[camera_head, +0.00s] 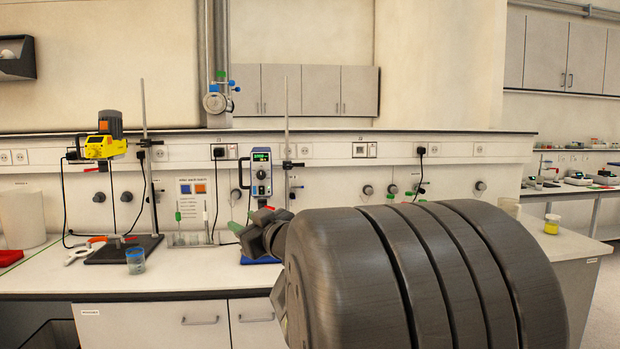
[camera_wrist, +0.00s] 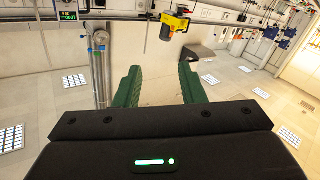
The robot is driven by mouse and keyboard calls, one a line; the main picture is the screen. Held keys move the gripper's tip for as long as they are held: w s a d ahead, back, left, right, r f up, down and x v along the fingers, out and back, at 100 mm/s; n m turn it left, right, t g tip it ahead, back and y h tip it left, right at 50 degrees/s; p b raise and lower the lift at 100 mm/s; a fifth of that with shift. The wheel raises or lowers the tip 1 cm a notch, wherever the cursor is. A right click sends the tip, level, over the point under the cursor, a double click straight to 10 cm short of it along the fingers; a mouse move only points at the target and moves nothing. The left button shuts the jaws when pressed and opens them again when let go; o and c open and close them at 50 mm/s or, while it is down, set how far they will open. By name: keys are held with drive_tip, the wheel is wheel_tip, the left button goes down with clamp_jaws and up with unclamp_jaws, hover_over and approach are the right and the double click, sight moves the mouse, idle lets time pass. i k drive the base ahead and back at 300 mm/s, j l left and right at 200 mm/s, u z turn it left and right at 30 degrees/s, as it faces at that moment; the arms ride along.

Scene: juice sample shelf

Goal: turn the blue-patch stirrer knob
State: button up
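The blue-and-white stirrer (camera_head: 261,176) stands on the bench in the head view, with a lit green display and knobs on its front. Its lower part and blue base are partly hidden behind my arm. Its lit display (camera_wrist: 68,15) shows at the top left of the wrist view, which is upside down. A yellow stirrer (camera_head: 104,147) hangs on a stand to the left; it also shows in the wrist view (camera_wrist: 172,24). My gripper (camera_wrist: 158,78) has its green fingers spread apart, with nothing between them.
A vertical pipe with a gauge (camera_head: 214,103) runs up the wall. A yellow-filled jar (camera_head: 551,224) stands at the right bench end. The front bench edge is mostly clear.

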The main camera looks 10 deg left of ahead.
sight(261, 174)
drive_tip(key=i+j+z, duration=0.15)
drive_tip(key=j+z, duration=0.2)
drive_tip(key=i+j+z, duration=0.15)
drive_tip(key=j+z, duration=0.5)
drive_tip(key=j, duration=0.2)
drive_tip(key=i+j, duration=0.1)
drive_tip(key=j, duration=0.8)
drive_tip(key=i+j, duration=0.15)
drive_tip(key=j, duration=0.3)
drive_tip(key=z, duration=0.05)
